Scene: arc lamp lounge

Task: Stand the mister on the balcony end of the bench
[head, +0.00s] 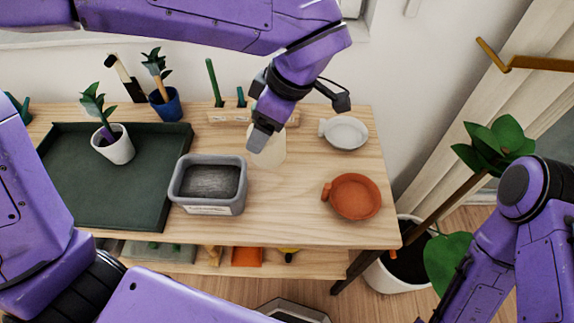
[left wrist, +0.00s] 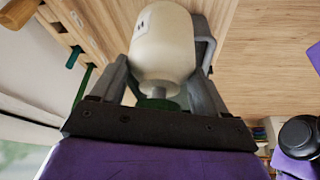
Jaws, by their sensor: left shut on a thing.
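The mister (head: 274,152) is a cream bottle, partly hidden behind my left gripper in the head view. In the left wrist view the mister (left wrist: 163,45) shows a pale body with a small label and a dark green part near the palm. My left gripper (head: 262,137) is shut on it, with one finger on each side in the left wrist view (left wrist: 160,85). I cannot tell whether its base touches the wooden bench (head: 290,215). It is right of the grey tub. My right arm is at the right edge, its gripper out of view.
A grey tub (head: 207,207), a dark green tray (head: 60,185) and two potted plants, one white (head: 115,148) and one blue (head: 167,108), lie left. A white saucer (head: 345,133) and terracotta dish (head: 354,196) are right. A tall plant (head: 495,145) stands beyond the bench's right end, near curtains.

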